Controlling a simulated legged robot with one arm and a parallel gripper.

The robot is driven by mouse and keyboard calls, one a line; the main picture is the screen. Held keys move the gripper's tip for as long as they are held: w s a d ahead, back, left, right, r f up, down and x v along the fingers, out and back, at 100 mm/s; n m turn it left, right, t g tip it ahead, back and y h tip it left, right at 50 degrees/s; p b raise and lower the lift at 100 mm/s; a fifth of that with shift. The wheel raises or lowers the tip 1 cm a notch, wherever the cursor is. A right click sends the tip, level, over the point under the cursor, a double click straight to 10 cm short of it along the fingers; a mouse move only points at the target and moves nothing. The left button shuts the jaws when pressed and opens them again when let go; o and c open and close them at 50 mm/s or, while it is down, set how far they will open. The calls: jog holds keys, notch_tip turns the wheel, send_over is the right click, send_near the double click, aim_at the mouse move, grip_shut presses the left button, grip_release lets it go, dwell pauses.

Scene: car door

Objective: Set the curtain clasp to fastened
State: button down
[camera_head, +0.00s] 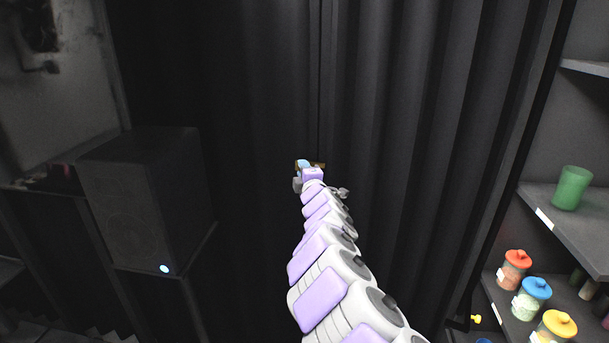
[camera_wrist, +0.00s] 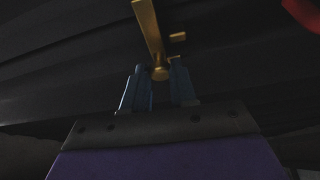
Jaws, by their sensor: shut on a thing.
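The curtain clasp is a brass bar (camera_wrist: 149,28) with a rounded knob at its lower end, set against the black curtain (camera_head: 400,110). A small brass peg (camera_wrist: 178,37) sticks out beside the bar. In the wrist view, the blue fingers of my gripper (camera_wrist: 160,80) stand on both sides of the knob and are shut on it. In the head view, my gripper (camera_head: 303,164) is at the curtain's middle, and a bit of the brass clasp (camera_head: 319,165) shows beside it. My arm hides the area below. I cannot tell there whether the clasp is fastened.
A black speaker (camera_head: 150,195) with a lit blue dot stands at the left. At the right, shelves hold a green cup (camera_head: 571,188) and jars with red (camera_head: 517,257), blue (camera_head: 537,287) and yellow (camera_head: 559,323) lids. A red thing (camera_wrist: 303,12) shows at the wrist view's top right.

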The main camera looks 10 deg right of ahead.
jog(key=shift+f+n, duration=0.15)
jog(key=shift+n, duration=0.25)
jog(key=c, duration=0.9)
grip_release()
jog(key=shift+s+a, duration=0.1)
jog(key=s+d+p, duration=0.1)
jog(key=s, duration=1.6)
jog(key=shift+d, duration=0.2)
